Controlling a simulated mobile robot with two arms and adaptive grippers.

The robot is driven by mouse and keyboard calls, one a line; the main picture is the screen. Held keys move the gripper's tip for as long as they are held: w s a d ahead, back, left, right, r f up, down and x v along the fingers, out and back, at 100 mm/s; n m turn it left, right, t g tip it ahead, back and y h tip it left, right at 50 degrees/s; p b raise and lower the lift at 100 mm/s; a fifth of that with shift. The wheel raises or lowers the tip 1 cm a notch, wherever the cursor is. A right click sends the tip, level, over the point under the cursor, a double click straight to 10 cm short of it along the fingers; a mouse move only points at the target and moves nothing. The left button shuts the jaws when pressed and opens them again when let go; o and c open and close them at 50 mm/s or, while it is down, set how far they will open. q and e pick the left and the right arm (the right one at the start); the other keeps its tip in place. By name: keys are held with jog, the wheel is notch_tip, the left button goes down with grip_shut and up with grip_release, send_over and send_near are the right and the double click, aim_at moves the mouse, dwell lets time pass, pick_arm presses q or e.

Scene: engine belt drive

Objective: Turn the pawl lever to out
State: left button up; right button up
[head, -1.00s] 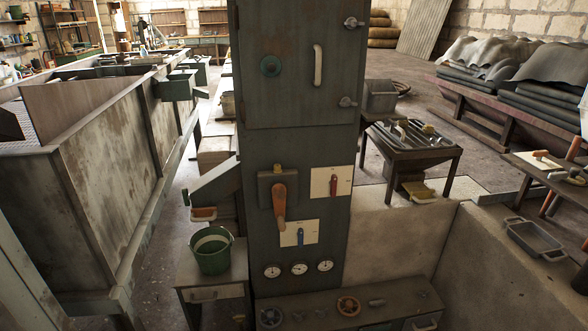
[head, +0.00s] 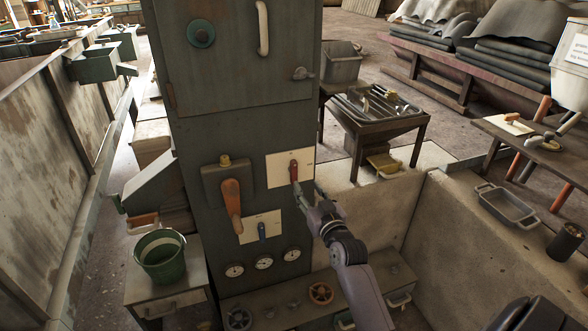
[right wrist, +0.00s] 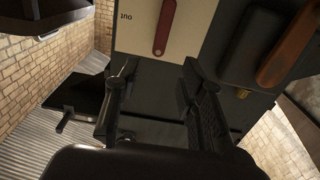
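A red lever (head: 294,171) sits on a white plate (head: 277,179) on the front of the dark cabinet. It is roughly upright in the head view. The right wrist view shows the red lever (right wrist: 165,25) beside the upside-down word "OUT" on the plate (right wrist: 140,35). My right gripper (head: 300,196) is close to the lever's lower side in the head view. In the right wrist view its two fingers (right wrist: 157,80) are spread apart with nothing between them, and the lever shows beyond the tips. Contact cannot be told. My left gripper is not in view.
A large orange handle (head: 231,205) and a blue lever (head: 262,231) are left of and below the red one. Gauges (head: 264,262) and handwheels (head: 320,293) lie lower. A green bucket (head: 160,257) stands on a side table at left.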

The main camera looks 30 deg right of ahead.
aim_at(295, 169)
jog(key=x, duration=1)
jog(key=shift+w, duration=0.3)
jog(key=shift+c, duration=0.4)
grip_shut()
